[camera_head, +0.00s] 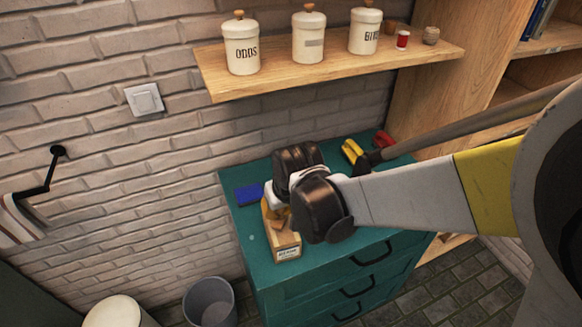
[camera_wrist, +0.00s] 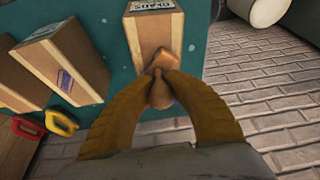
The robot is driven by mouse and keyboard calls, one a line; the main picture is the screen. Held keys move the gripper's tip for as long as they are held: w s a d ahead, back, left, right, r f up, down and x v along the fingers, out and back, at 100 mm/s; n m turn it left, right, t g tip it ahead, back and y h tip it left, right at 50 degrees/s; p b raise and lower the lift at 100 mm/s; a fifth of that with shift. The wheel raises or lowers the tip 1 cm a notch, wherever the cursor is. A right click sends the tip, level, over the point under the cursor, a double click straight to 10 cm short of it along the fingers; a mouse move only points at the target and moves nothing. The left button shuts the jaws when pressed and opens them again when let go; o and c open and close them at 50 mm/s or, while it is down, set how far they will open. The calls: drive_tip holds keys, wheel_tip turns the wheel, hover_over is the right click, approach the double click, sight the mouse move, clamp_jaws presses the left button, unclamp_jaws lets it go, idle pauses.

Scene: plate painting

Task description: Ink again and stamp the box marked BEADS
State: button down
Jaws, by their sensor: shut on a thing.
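My gripper (camera_wrist: 165,74) is shut on a small wooden stamp (camera_wrist: 161,96) with a rounded knob. The stamp is over a wooden box (camera_wrist: 146,32) with a white printed label; its lettering is too small to read surely. This box (camera_head: 285,238) stands near the front left of the teal cabinet top in the head view. I cannot tell whether the stamp touches it; its inking face is hidden. The blue ink pad (camera_head: 248,194) lies behind and left of the box. My gripper hides part of the box in the head view.
In the wrist view, another box (camera_wrist: 88,62) with a blue-purple mark and a further box (camera_wrist: 18,82) stand left. Yellow (camera_wrist: 61,123) and red (camera_wrist: 27,127) handled things lie near them. A shelf (camera_head: 330,67) with canisters hangs above. A grey bin (camera_head: 209,303) stands on the floor.

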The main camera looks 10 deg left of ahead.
drive_tip(key=shift+r+p, duration=2.6)
drive_tip(key=shift+r, duration=0.9)
